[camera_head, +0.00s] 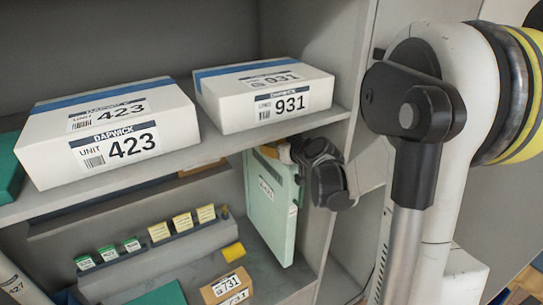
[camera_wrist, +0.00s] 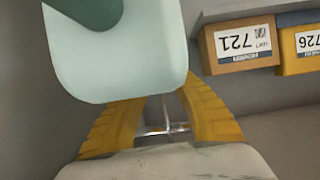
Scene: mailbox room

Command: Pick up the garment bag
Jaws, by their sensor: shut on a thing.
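The garment bag, a flat pale green piece with a white label, hangs upright in the lower compartment (camera_head: 272,205) in the head view. In the wrist view, its pale green face with a dark green part (camera_wrist: 135,60) fills the upper left. My gripper (camera_head: 283,153) reaches in from the right at the bag's top edge. Its yellow fingers (camera_wrist: 165,108) are shut on the bag in the wrist view, and the bag hides their tips.
Two white boxes, 423 (camera_head: 110,135) and 931 (camera_head: 265,97), lie on the shelf above. Below stand a grey rack (camera_head: 165,258) with small labelled boxes and a brown 731 box (camera_head: 227,287). The cubby's side wall (camera_head: 325,220) is close right of the bag.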

